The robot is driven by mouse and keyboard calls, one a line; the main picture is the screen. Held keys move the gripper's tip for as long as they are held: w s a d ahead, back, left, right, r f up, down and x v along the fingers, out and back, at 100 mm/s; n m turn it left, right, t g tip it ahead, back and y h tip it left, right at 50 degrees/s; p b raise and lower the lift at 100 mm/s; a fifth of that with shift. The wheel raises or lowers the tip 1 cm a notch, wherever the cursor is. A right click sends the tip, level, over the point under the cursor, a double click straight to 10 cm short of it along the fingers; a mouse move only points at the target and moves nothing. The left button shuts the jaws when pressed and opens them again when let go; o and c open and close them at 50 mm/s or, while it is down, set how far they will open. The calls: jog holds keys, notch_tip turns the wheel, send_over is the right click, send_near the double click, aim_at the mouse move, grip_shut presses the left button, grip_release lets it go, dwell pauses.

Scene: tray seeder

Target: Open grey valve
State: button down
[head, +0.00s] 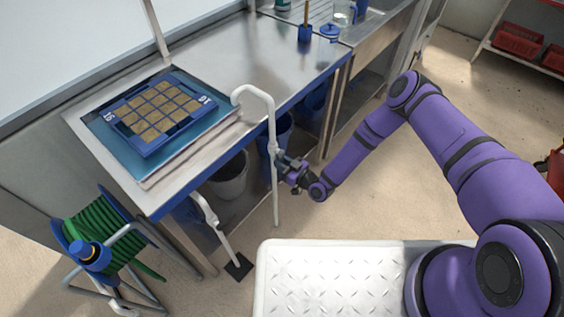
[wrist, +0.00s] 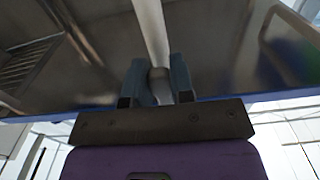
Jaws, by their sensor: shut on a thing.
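A thin white standpipe (head: 272,122) with a hooked top rises beside the bench's front edge. The grey valve (head: 277,151) appears as a small grey fitting partway down this pipe, largely covered by my gripper. My gripper (head: 281,160) reaches it from the right, and its jaws are shut on the fitting. In the wrist view my gripper (wrist: 159,70) has one finger on each side of a greyish collar (wrist: 160,82), where the pale pipe (wrist: 152,30) ends between them. The valve's handle and how far it is turned cannot be made out.
A blue seed tray (head: 150,145) lies on the metal bench (head: 235,65). A shorter white pipe (head: 215,222) on a dark foot stands left of the standpipe. A green hose reel (head: 95,230) stands at lower left. A grey bucket (head: 230,180) is under the bench.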

jog(key=shift+s, duration=0.1)
jog(key=c, duration=1)
grip_release()
jog(key=shift+d, duration=0.15)
jog(key=v, duration=1)
jog(key=shift+s+d, duration=0.2)
jog(key=shift+s, duration=0.05)
